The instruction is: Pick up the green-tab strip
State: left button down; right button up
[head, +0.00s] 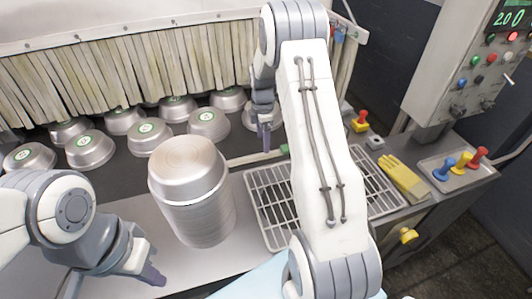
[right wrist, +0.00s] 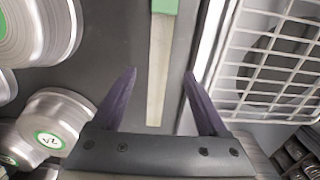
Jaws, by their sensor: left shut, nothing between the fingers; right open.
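The green-tab strip is a pale flat bar (right wrist: 159,75) with a green end (right wrist: 165,6). In the head view the pale strip (head: 247,159) lies on the dark surface beside the wire rack, its green end (head: 284,149) partly behind my right arm. My right gripper (head: 266,138) is open and points down over the strip. In the right wrist view the strip runs between the open fingers (right wrist: 161,73) without visible contact; the height gap is hard to judge. My left gripper (head: 153,276) is shut and empty at the lower left, away from the strip.
A tall stack of metal pans (head: 194,200) stands left of the strip. Several upturned pans (head: 148,136) with green labels sit before the curtain (head: 120,70). A white wire rack (head: 268,205) lies to the right, with yellow gloves (head: 402,178) and a control box (head: 470,60) beyond.

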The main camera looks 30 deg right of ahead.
aim_at(264, 156)
notch_tip(264, 156, down, 5)
jog(key=shift+r+p, duration=0.1)
jog(key=shift+p, duration=1)
jog(key=shift+d+f, duration=0.1)
jog(key=shift+f, duration=0.25)
grip_shut()
